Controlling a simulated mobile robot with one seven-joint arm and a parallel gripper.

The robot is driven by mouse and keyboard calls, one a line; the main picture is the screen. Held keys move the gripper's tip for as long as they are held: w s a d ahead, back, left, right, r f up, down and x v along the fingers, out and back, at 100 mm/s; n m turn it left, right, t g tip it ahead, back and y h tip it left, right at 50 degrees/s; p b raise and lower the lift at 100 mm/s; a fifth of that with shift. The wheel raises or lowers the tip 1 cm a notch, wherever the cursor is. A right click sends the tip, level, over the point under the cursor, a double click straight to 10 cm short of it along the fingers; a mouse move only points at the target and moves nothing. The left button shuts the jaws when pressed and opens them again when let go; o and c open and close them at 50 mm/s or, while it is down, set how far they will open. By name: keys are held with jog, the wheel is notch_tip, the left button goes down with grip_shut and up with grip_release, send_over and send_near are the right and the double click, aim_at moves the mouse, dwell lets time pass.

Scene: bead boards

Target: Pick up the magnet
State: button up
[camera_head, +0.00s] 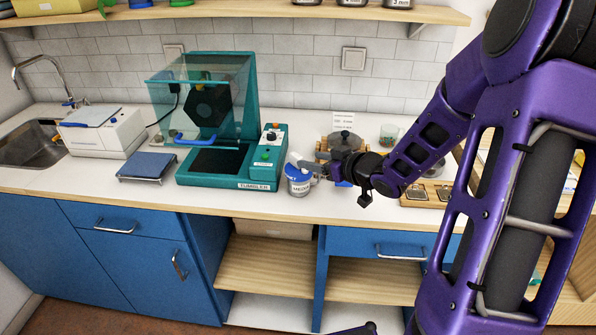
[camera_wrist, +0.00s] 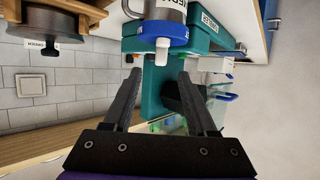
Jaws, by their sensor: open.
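I cannot make out a magnet for certain in either view. My gripper (camera_head: 312,168) is open and empty, just right of a clear jar (camera_head: 299,187) with a blue lid (camera_head: 297,175) and a white knob. In the wrist view my gripper (camera_wrist: 160,76) has its two dark fingers apart, with the white knob (camera_wrist: 162,52) just beyond the gap between the tips. The jar's label is partly readable only. A dark round pot (camera_head: 342,139) sits on a wooden stand behind the gripper, with a small sign above it.
A teal machine (camera_head: 262,172) with a clear hood stands left of the jar. Further left are a blue-topped pad (camera_head: 147,166) and a white device (camera_head: 103,135). A wooden tray (camera_head: 428,193) with metal cups lies to the right. The counter's front edge is close to the jar.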

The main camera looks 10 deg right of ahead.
jog(key=shift+x, duration=1.2)
jog(key=x, duration=0.2)
jog(key=f+b+x, duration=0.1)
jog(key=x, duration=0.1)
jog(key=shift+s+a, duration=0.1)
jog(key=shift+w+a+f, duration=0.1)
jog(key=shift+w, duration=0.2)
grip_shut()
